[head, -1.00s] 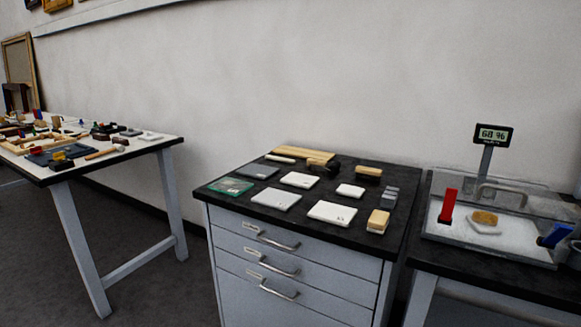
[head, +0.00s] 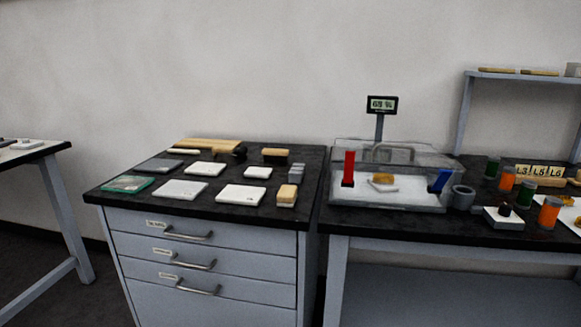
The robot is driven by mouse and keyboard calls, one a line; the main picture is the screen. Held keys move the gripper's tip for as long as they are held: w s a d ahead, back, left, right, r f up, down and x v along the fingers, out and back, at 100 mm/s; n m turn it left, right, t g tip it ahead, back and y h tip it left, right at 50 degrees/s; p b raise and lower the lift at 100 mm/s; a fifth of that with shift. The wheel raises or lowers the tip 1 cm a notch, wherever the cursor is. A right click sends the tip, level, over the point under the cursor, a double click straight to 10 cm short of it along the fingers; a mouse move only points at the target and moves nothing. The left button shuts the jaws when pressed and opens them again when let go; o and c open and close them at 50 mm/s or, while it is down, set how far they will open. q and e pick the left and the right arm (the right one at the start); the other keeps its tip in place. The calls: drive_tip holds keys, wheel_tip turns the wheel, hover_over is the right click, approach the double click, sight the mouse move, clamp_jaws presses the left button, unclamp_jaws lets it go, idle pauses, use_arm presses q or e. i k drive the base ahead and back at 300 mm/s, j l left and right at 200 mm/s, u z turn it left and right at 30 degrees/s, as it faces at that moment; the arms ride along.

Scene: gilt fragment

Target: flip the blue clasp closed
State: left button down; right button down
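The blue clasp (head: 440,181) is at the right end of a clear-walled case (head: 385,207) on the dark bench at right. It leans outward at a slant, its top to the right. A red clasp (head: 348,168) stands upright at the case's left end. A clear lid with a grey handle (head: 396,151) shows at the case's back; whether it is seated I cannot tell. Inside, a gilt fragment (head: 383,178) rests on a small white pad. Neither of my grippers is in view.
A display (head: 382,105) on a post stands behind the case. A grey cup (head: 461,198) sits close to the blue clasp's right. Several green and orange jars (head: 550,211) stand farther right. A drawer cabinet (head: 205,262) with pads and brushes is at left.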

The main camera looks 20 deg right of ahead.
sight(444, 176)
drive_tip(key=z, duration=1.45)
drive_tip(key=i+j+u, duration=0.2)
drive_tip(key=u, duration=0.2)
